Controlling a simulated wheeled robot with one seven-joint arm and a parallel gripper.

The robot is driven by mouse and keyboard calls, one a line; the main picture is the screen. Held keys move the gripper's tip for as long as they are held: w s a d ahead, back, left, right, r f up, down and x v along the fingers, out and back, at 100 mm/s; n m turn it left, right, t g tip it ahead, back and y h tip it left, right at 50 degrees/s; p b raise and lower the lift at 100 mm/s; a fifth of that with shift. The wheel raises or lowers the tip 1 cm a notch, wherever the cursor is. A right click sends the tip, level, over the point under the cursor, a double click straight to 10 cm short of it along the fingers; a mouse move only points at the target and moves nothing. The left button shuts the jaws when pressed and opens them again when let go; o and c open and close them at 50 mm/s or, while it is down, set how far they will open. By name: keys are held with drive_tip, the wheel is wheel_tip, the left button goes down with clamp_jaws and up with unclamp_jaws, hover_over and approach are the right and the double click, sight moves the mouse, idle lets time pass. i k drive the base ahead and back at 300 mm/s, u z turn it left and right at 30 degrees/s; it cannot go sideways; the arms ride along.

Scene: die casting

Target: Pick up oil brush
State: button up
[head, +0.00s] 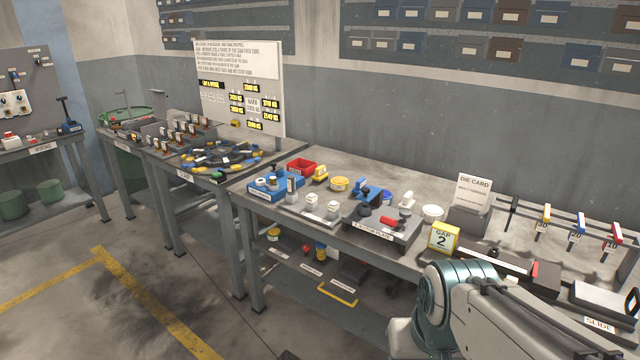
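I cannot tell for certain which item is the oil brush. Small tools stand on and around a dark raised plate (372,234) in the middle of the right-hand bench. A red-handled piece (391,221) lies on that plate, and a white-topped piece (406,199) stands at its back right. A blue tool (367,193) stands behind the plate. My arm comes in at the bottom right, in front of the bench. My gripper is outside the picture, so its fingers are hidden.
The grey workbench (320,165) also holds a red bin (301,167), a blue tray (262,192), a yellow "GAP 2" block (444,237) and a die card (473,192). Coloured-handled tools hang at right. A lower shelf holds more items. Open floor (60,325) lies at lower left.

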sight(321, 176)
drive_tip(key=u, duration=0.65)
drive_tip(key=i, duration=0.45)
drive_tip(key=u, duration=0.75)
drive_tip(key=i, duration=1.55)
drive_tip(key=z, duration=0.45)
drive_tip(key=i, duration=1)
drive_tip(key=z, duration=1.4)
drive_tip(key=i, duration=0.45)
drive_tip(key=z, duration=0.35)
